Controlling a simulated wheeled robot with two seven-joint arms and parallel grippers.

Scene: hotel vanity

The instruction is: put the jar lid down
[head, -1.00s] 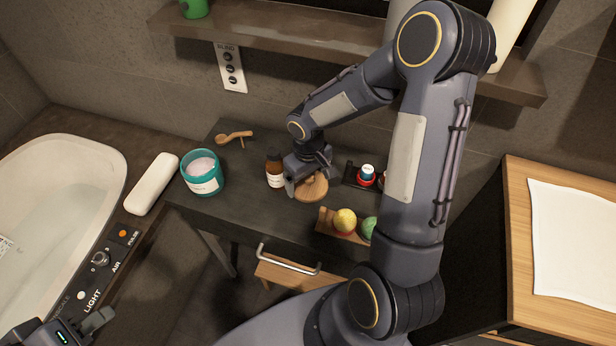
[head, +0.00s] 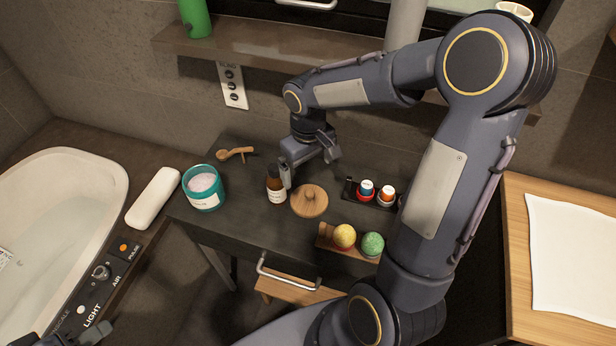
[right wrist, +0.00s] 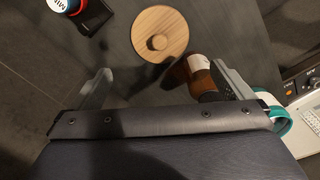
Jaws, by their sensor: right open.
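The round wooden jar lid (head: 309,207) lies flat on the dark vanity top, knob up, just right of the brown bottle (head: 276,190). The lid (right wrist: 170,22) also shows whole in the right wrist view, apart from the fingers. My right gripper (head: 309,166) is open and empty, behind and above the lid, with one finger close beside the bottle; I cannot tell if they touch. The teal jar (head: 203,195) stands open at the left of the vanity, with pale contents showing. Only a bit of my left gripper (head: 92,330) shows at the bottom left edge.
A wooden scoop (head: 235,154) lies behind the jar. A black holder (head: 350,190) with small bottles stands right of the lid. A wooden tray (head: 326,238) with yellow and green balls is in front. Bare vanity top lies between jar and bottle.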

